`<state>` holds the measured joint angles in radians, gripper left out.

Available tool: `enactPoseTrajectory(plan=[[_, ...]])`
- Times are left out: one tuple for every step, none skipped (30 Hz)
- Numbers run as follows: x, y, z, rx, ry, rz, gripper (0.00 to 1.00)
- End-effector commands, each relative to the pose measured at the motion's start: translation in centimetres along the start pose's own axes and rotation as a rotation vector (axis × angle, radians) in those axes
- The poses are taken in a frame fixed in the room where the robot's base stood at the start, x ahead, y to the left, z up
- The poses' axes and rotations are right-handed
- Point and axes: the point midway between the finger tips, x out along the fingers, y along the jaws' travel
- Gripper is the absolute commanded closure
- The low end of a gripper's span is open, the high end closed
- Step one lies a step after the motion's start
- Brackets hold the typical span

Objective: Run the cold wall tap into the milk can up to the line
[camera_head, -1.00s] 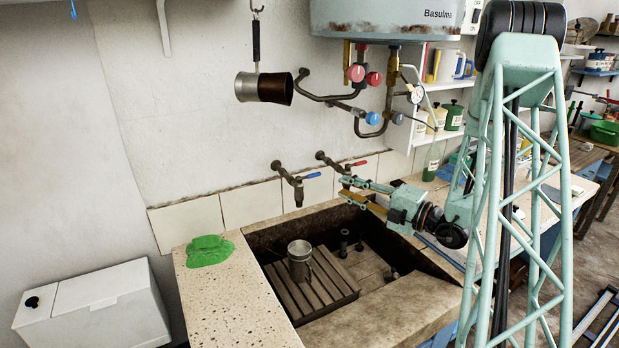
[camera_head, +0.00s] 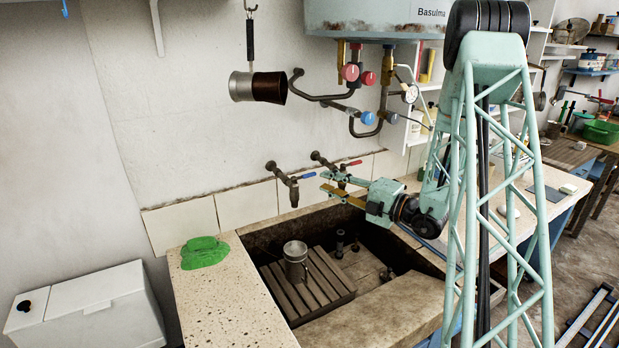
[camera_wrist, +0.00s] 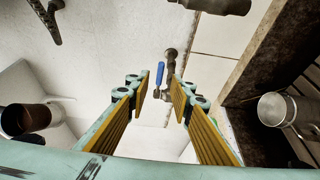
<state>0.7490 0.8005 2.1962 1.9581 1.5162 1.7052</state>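The cold wall tap, with a blue lever (camera_head: 306,176), sticks out of the wall above the trough; its spout points down. The blue lever also shows in the wrist view (camera_wrist: 160,73), ahead of the gap between my fingertips. My gripper (camera_head: 324,182) is open and empty, just right of the lever; its spread fingers also show in the wrist view (camera_wrist: 158,92). I see no contact with the lever. The metal milk can (camera_head: 296,265) stands upright on the slatted rack in the trough, below the tap. It also shows in the wrist view (camera_wrist: 275,112). Its fill line cannot be made out.
A second tap with a red lever (camera_head: 351,163) is on the wall behind my gripper. A water heater (camera_head: 375,15) with pipes and valves hangs above. A metal pot (camera_head: 243,86) hangs at upper left. A green cloth (camera_head: 204,252) lies on the trough's left ledge.

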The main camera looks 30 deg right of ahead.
Motion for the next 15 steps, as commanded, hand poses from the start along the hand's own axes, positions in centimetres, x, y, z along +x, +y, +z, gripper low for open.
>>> enactPoseTrajectory(plan=[[0.6, -0.1, -0.1, -0.001, 0.002, 0.000, 0.79], [0.9, -0.1, -0.1, -0.001, 0.002, 0.000, 0.79], [1.3, -0.1, -0.1, -0.001, 0.002, -0.001, 0.79], [1.6, -0.1, -0.1, -0.002, 0.002, -0.001, 0.79], [2.0, -0.1, -0.1, -0.002, 0.002, -0.001, 0.79], [2.4, -0.1, -0.1, -0.002, 0.002, -0.001, 0.79], [2.8, -0.1, -0.1, -0.002, 0.002, 0.000, 0.79], [3.1, -0.1, -0.1, -0.001, 0.002, 0.000, 0.79], [3.5, -0.1, -0.1, -0.001, 0.002, 0.000, 0.79], [3.8, -0.1, -0.1, -0.001, 0.002, 0.000, 0.79], [4.1, -0.1, -0.1, -0.001, 0.002, 0.000, 0.79], [4.6, -0.1, -0.1, -0.001, 0.002, 0.000, 0.79], [4.9, -0.1, -0.1, -0.001, 0.002, 0.000, 0.79], [5.2, -0.1, -0.1, -0.001, 0.002, 0.000, 0.79], [5.6, -0.1, -0.1, -0.002, 0.002, 0.000, 0.79]])
